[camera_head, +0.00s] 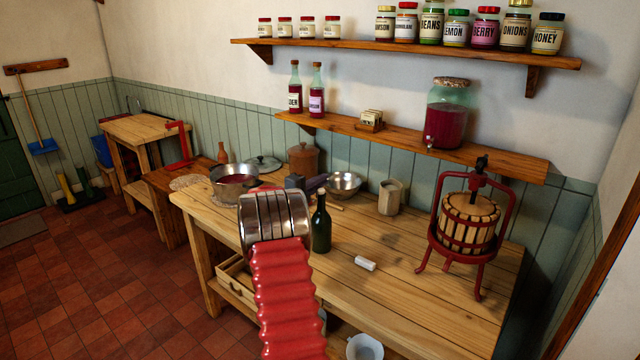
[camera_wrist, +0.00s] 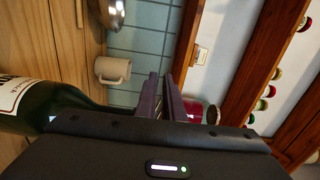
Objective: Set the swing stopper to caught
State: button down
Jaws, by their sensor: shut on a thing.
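The dark green bottle (camera_head: 321,225) stands upright on the pine workbench (camera_head: 385,255), just right of my red arm. In the wrist view the bottle (camera_wrist: 45,105) lies along the left edge, with part of a white label showing. Its neck runs behind the dark housing of my gripper. My gripper (camera_wrist: 161,90) is at the neck end of the bottle, its two purplish fingers close together with a narrow gap. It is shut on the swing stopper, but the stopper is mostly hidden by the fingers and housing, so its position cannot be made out.
A white block (camera_head: 365,263) lies right of the bottle. A beige mug (camera_head: 390,197), a steel bowl (camera_head: 343,184) and a red-framed fruit press (camera_head: 468,222) stand on the bench. A shelf with a big red jar (camera_head: 447,113) hangs above. The bench front right is clear.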

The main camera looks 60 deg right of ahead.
jog(key=shift+f, duration=0.2)
jog(key=c, duration=1.9)
grip_release()
jog(key=shift+r, duration=0.1)
jog(key=shift+o, duration=0.2)
jog(key=w+a, duration=0.2)
jog(key=a, duration=1.1)
jog(key=shift+a, duration=0.35)
jog(key=shift+w, duration=0.15)
